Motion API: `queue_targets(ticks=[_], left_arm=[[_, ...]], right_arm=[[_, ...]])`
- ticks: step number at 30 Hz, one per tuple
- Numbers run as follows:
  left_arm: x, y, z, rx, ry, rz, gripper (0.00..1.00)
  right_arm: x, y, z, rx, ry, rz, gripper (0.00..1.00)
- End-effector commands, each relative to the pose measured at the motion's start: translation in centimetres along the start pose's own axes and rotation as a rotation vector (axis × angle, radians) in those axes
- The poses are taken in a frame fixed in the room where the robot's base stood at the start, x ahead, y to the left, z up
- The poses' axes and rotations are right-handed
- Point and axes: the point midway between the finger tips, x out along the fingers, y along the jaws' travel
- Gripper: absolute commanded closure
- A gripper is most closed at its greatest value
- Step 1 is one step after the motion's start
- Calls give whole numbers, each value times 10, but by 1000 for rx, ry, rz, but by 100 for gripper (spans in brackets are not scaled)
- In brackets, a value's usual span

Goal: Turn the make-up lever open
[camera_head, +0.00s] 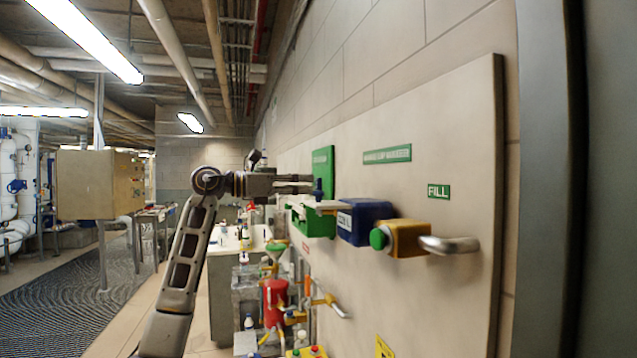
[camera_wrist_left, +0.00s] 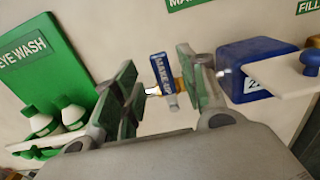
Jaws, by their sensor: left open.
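The make-up lever (camera_wrist_left: 163,72) shows in the left wrist view as a blue tag with white lettering, with a small brass-coloured part behind it at the wall panel. My left gripper (camera_wrist_left: 160,85) is open, with one green-padded finger on each side of the lever in that view. A gap shows between the tag and each finger; I cannot tell how deep the lever sits between them. In the head view my left gripper (camera_head: 305,183) reaches right to the panel, and I cannot make out the lever there. My right gripper is not in view.
A blue box (camera_head: 366,222) and a white plate with a blue knob (camera_wrist_left: 311,60) are close right of the gripper. A green eye-wash station (camera_wrist_left: 40,60) is at left. A yellow valve block (camera_head: 407,238) with a metal handle (camera_head: 450,245) protrudes near the FILL sign (camera_head: 438,191).

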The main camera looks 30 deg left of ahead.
Motion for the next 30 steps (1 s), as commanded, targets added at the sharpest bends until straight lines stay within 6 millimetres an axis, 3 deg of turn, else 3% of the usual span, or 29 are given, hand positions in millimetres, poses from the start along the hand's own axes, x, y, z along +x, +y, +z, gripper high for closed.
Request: queue_targets(ticks=[12, 26, 30], left_arm=[[40, 0, 1, 1, 0, 0, 58], [47, 0, 0, 1, 1, 0, 58], [47, 0, 0, 1, 1, 0, 75]], right_arm=[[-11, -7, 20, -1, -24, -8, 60], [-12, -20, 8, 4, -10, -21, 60], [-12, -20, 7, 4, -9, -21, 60]])
